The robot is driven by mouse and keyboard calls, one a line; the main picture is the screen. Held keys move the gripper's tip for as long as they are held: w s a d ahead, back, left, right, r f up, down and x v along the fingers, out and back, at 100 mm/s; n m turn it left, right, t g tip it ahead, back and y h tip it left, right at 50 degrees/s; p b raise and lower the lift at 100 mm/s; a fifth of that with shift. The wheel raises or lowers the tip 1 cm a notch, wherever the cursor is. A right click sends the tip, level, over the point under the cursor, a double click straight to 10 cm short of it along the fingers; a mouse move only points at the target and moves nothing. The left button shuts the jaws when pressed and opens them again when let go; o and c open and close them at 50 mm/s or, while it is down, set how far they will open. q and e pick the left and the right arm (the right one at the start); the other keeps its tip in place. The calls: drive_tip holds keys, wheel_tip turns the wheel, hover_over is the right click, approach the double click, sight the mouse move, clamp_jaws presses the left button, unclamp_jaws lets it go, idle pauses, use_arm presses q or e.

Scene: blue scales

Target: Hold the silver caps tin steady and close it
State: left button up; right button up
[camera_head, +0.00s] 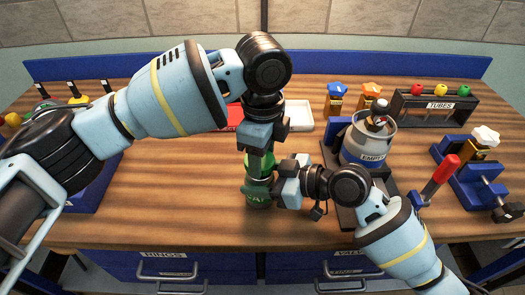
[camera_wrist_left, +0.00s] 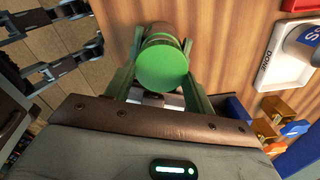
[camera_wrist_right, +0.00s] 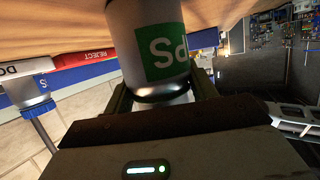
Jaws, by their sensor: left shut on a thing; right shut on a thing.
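The tin stands upright on the bench, largely covered by my grippers in the head view. In the right wrist view the tin (camera_wrist_right: 148,35) has a silver body and a green label whose lettering is cut off. My right gripper (camera_head: 270,188) is shut around the tin's side from the right; it also shows in the right wrist view (camera_wrist_right: 160,92). My left gripper (camera_head: 258,155) points down above the tin, shut on a green round lid (camera_wrist_left: 162,66). The lid (camera_head: 262,165) is in line over the tin. I cannot tell whether it is seated.
A white tray (camera_head: 299,115) and a red tray (camera_head: 232,118) lie behind my arms. A grey "EMPTY" canister (camera_head: 370,147) stands right of the tin. A tubes rack (camera_head: 438,106) and a red-handled blue device (camera_head: 440,176) are farther right.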

sight(263, 160)
use_arm(q)
drive_tip(key=shift+f, duration=0.15)
drive_tip(key=shift+f, duration=0.75)
drive_tip(key=shift+f, duration=0.6)
idle(0.3)
drive_tip(key=o, duration=0.7)
drive_tip(key=shift+c, duration=0.2)
use_arm(e)
clamp_jaws()
use_arm(q)
drive_tip(key=o, duration=0.3)
drive_tip(key=shift+r, duration=2.3)
